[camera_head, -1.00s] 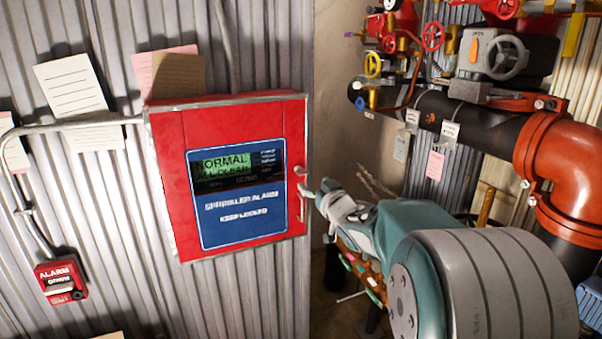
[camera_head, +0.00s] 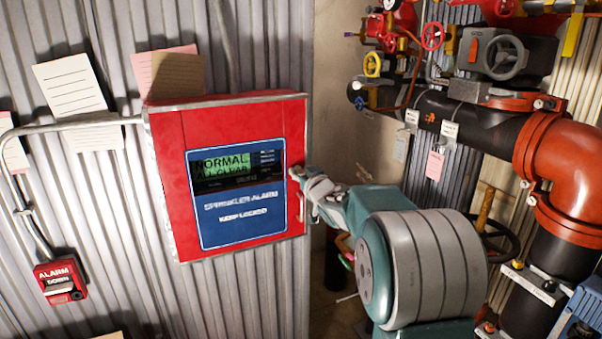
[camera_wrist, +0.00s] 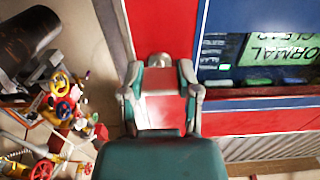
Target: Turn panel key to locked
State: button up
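The red alarm panel (camera_head: 168,165) hangs on the corrugated wall, its door closed. Its blue plate (camera_head: 240,228) reads "SPRINKLER ALARM KEEP LOCKED", and its green display (camera_head: 222,166) reads "NORMAL ALL CLEAR". My gripper (camera_head: 298,174) is at the panel's right edge, at the upper end of a pale vertical handle (camera_head: 301,206). In the wrist view my gripper (camera_wrist: 161,75) is open, its two fingers apart over the red panel face. A small round silver piece (camera_wrist: 160,59) shows between the fingertips; contact is unclear. The key's shape and its turn position cannot be made out.
Dark pipes with a red elbow (camera_head: 573,165) and several valves (camera_head: 502,57) stand at the right. A red alarm box (camera_head: 60,279) is low on the left wall. Paper notes (camera_head: 70,85) hang left of and above the panel.

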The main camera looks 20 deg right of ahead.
jog(key=shift+n, duration=0.4)
grip_shut()
jog(key=n, duration=0.3)
jog(key=shift+a+n, duration=0.1)
jog(key=shift+n, duration=0.2)
jog(key=n, duration=0.4)
jog(key=shift+n, duration=0.3)
jog(key=n, duration=0.5)
jog(key=shift+f, duration=0.15)
jog(key=shift+f+n, duration=0.15)
jog(key=shift+n, duration=1.85)
jog(key=shift+f, duration=0.1)
jog(key=o, duration=1.1)
grip_release()
jog(key=shift+a, duration=0.15)
jog(key=shift+c, duration=0.2)
jog(key=shift+r, duration=0.2)
